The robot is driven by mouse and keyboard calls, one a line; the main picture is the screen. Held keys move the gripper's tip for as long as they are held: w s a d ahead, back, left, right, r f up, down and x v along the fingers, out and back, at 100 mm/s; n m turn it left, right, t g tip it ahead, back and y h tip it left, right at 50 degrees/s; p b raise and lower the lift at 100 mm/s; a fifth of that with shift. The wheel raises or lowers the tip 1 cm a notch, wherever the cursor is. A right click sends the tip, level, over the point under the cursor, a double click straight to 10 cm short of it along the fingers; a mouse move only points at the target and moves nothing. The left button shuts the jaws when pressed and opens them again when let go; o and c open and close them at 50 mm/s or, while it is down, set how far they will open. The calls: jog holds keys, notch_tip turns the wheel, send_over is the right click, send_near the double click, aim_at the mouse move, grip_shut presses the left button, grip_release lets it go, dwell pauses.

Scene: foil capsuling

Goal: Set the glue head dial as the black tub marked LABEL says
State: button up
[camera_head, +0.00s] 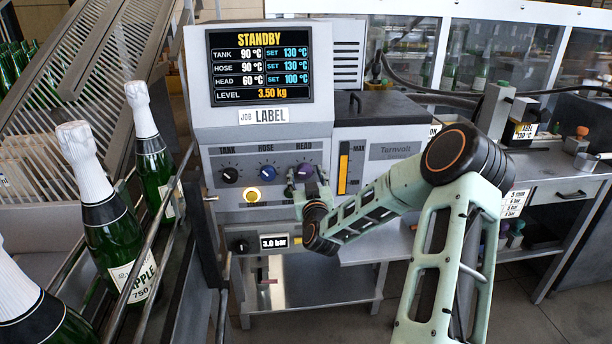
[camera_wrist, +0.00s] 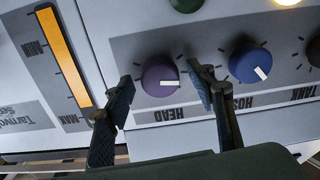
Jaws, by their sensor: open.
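The purple HEAD dial (camera_head: 305,171) is on the grey glue unit's front panel, partly hidden by my gripper (camera_head: 311,190). In the wrist view the purple dial (camera_wrist: 160,76) lies between the two fingers of my gripper (camera_wrist: 164,80), with a gap visible on each side; its white pointer mark faces right and slightly down. My gripper is open. The screen (camera_head: 261,67) reads STANDBY, with HEAD 60 °C and SET 100 °C. The black tub (camera_head: 522,112) stands on the right-hand bench; its white tag reads LABEL, with what looks like 130 °C.
The blue HOSE dial (camera_wrist: 250,62) sits close beside one finger. The TANK dial (camera_head: 230,175) and a lit yellow button (camera_head: 252,195) are further left. Champagne bottles (camera_head: 105,210) stand behind rails at left.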

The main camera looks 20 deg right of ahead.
jog(key=c, duration=1.2)
jog(key=shift+o, duration=0.2)
jog(key=shift+f+m+b, duration=0.1)
jog(key=shift+m+b, duration=0.2)
jog(key=shift+b, duration=0.55)
jog(key=shift+m+b, duration=0.3)
jog(key=shift+b, duration=0.1)
jog(key=shift+m+b, duration=0.7)
jog(key=shift+b, duration=0.05)
jog(key=m+b, duration=0.3)
jog(key=m, duration=0.2)
